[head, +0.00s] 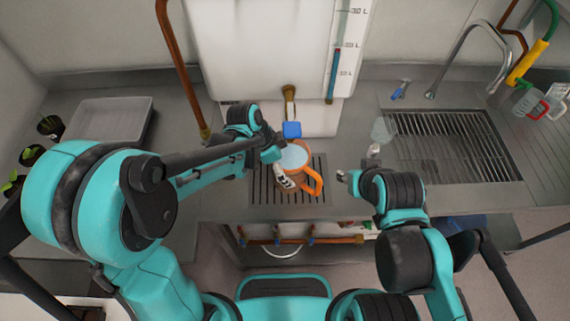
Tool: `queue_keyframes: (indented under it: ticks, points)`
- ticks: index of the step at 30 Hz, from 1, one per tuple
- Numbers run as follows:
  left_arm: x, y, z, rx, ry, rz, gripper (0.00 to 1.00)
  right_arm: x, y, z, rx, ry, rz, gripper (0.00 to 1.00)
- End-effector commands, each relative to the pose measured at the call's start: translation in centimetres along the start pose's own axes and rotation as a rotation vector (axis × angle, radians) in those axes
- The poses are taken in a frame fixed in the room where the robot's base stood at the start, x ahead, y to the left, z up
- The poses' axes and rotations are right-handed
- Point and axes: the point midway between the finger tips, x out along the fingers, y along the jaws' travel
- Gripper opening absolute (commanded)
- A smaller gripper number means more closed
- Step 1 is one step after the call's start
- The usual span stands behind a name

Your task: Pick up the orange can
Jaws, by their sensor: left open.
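The orange can (317,178), with an orange rim and handle and a pale blue inside, stands on the slotted drain grate below the white tank's tap. Its handle faces the lower right. My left gripper (277,162) is open at the can's left side, close to the rim; I cannot tell whether it touches. It hides part of the can's left wall. My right gripper (347,178) is to the right of the can, apart from it and seemingly empty; its finger opening is unclear.
The white tank (265,60) with its tap (291,129) stands behind the can. A clear vessel (383,130) stands right of the grate, near the ribbed sink drainer (450,145). A grey tray (110,125) and small potted plants (32,155) are at left. Jugs (530,102) stand at far right.

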Motion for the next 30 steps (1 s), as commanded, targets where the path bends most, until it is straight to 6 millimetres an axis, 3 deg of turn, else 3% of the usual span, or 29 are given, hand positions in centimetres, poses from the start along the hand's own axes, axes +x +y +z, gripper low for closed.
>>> queue_keyframes:
  ticks: [3, 10, 18, 30]
  points:
    - [1.68, -0.07, 0.07, -0.001, 0.0, -0.001, 1.0, 0.56, 0.0, 0.4, 0.0, 0.0, 0.0, 0.4]
    - [1.68, -0.07, 0.02, -0.002, 0.0, -0.001, 0.97, 0.45, 0.0, 0.32, 0.0, 0.0, 0.0, 0.4]
    - [1.7, -0.04, 0.04, -0.001, -0.001, -0.001, 0.29, 0.46, 0.0, 0.33, 0.0, 0.0, 0.0, 0.4]
    - [1.75, 0.04, -0.03, 0.0, -0.001, 0.001, 0.29, 0.48, 0.0, 0.34, 0.0, 0.0, 0.0, 0.4]
